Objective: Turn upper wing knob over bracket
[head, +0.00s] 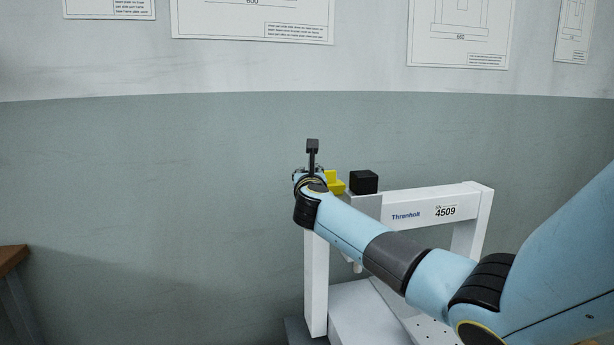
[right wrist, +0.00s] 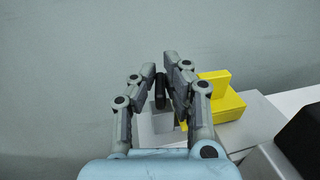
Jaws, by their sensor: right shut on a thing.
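The upper wing knob shows in the right wrist view as a narrow dark upright piece (right wrist: 160,91) over a grey block (right wrist: 158,122). My right gripper (right wrist: 161,68) has its fingers on both sides of this piece and is shut on it. In the head view my right gripper (head: 309,174) is at the upper left corner of the white gantry (head: 409,212), mostly hidden by my own wrist. The knob cannot be made out there. I cannot tell the bracket apart for certain. My left gripper is not in view.
A yellow stepped block (head: 336,182) sits right beside my right gripper; it also shows in the wrist view (right wrist: 222,101). A black block (head: 363,181) stands farther right on the gantry. A wall is behind. A wooden table edge (head: 12,259) is at far left.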

